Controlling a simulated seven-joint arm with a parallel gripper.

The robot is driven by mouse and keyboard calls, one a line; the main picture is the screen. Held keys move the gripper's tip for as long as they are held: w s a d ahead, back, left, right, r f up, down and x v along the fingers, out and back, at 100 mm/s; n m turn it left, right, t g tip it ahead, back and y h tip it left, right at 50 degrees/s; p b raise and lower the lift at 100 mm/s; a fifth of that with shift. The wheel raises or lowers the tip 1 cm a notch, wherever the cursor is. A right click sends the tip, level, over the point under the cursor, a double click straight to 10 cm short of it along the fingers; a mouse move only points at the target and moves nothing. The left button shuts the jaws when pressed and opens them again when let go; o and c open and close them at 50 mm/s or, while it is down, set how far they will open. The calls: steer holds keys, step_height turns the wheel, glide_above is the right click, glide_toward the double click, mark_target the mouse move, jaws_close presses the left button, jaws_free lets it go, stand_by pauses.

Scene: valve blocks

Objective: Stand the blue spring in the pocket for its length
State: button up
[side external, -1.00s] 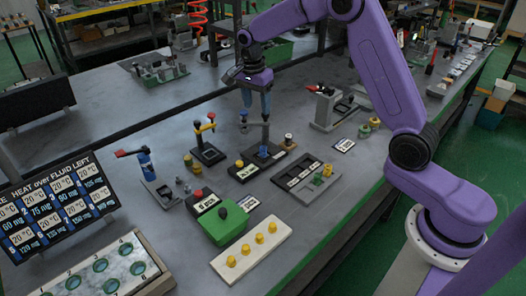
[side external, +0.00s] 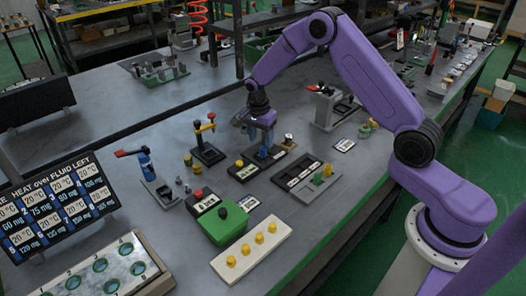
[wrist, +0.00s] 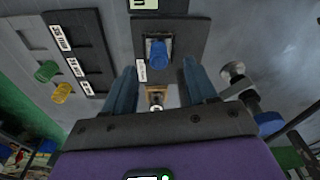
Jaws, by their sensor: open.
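The blue spring (wrist: 158,53) stands upright in a square seat on a dark plate in the wrist view. In the side view it shows as a small blue piece (side external: 264,153) below my gripper. My gripper (side external: 261,138) is low over that plate. In the wrist view my gripper (wrist: 159,68) is open, with blue fingers apart and nothing held between them. The spring appears between and beyond the fingertips; contact cannot be told. A dark pocket tray (wrist: 97,63) with white length labels lies at the left; in the side view the tray (side external: 311,161) is right of my gripper.
Green (wrist: 47,71) and yellow (wrist: 62,92) pieces stand beside the tray. A metal fixture with a knob (wrist: 233,72) is close to the right finger. A green box (side external: 225,224) and a white board with yellow pegs (side external: 282,232) lie in front.

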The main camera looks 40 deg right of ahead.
mark_target(263, 147)
steer(key=shift+d+f, duration=0.2)
steer(key=shift+f, duration=0.75)
steer(key=shift+d+f, duration=0.2)
steer(key=shift+f, duration=0.75)
jaws_close()
steer(key=shift+r, duration=0.1)
